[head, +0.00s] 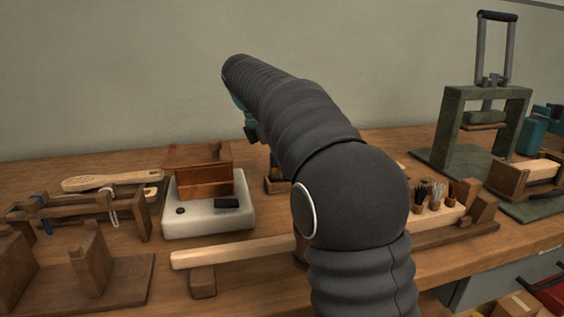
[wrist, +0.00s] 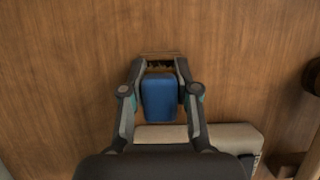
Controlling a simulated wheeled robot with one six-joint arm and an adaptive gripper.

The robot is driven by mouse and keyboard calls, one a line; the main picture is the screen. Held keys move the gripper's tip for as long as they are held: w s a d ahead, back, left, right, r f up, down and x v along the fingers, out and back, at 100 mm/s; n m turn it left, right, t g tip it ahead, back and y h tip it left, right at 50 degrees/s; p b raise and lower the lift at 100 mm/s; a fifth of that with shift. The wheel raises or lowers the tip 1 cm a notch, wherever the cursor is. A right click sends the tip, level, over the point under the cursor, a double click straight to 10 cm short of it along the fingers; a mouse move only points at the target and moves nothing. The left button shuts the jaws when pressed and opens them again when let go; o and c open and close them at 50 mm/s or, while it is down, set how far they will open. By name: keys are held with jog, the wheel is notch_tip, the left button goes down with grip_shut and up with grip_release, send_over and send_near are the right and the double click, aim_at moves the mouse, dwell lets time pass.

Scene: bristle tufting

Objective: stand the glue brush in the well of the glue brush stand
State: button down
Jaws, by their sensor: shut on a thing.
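In the wrist view my gripper (wrist: 160,80) is shut on the glue brush (wrist: 159,100), whose broad blue handle sits between the two fingers. A brown edge with dark, bristle-like texture shows just past the fingertips; I cannot tell whether it is the brush's tip or part of the stand. In the head view a small wooden block (head: 274,187), which looks like the glue brush stand, sits right of the white device, partly covered by my arm. A narrow upright shape shows above it. My arm hides most of the gripper there, so whether the brush is in the well is unclear.
A white device (head: 207,218) with a wooden box (head: 205,182) on it stands left of the block. A pale wooden bar (head: 235,252) lies in front. A rack of small brushes (head: 435,205) and a green-grey press (head: 485,105) stand to the right.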

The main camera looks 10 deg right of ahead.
jog(key=shift+s+f+b, duration=0.1)
jog(key=shift+f+b, duration=0.4)
jog(key=shift+f, duration=0.75)
jog(key=c, duration=0.8)
grip_release()
jog(key=shift+o, duration=0.2)
jog(key=shift+r, duration=0.15)
jog(key=o, duration=0.6)
jog(key=shift+a, duration=0.1)
jog(key=shift+r, duration=0.1)
jog(key=shift+r, duration=0.15)
